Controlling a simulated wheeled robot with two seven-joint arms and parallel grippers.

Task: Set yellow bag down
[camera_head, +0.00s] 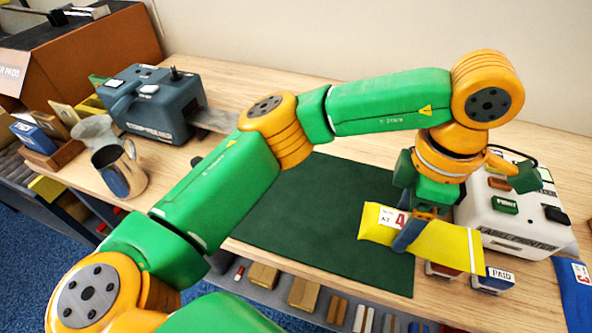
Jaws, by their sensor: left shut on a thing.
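The yellow bag (447,245) has a white label with a red 4 near its left end. My left gripper (408,236) is shut on the bag, near its label end, with a blue-grey finger across its front. The bag is at the right edge of the dark green mat (310,215), in front of the white label printer. I cannot tell whether the bag touches the surface. My left arm crosses the view and hides part of the table. My right gripper is not in view.
The white printer (510,215) stands on the right, with stamps (493,279) near the table edge. A blue bag (575,290) lies at the far right. Much of the mat is clear.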

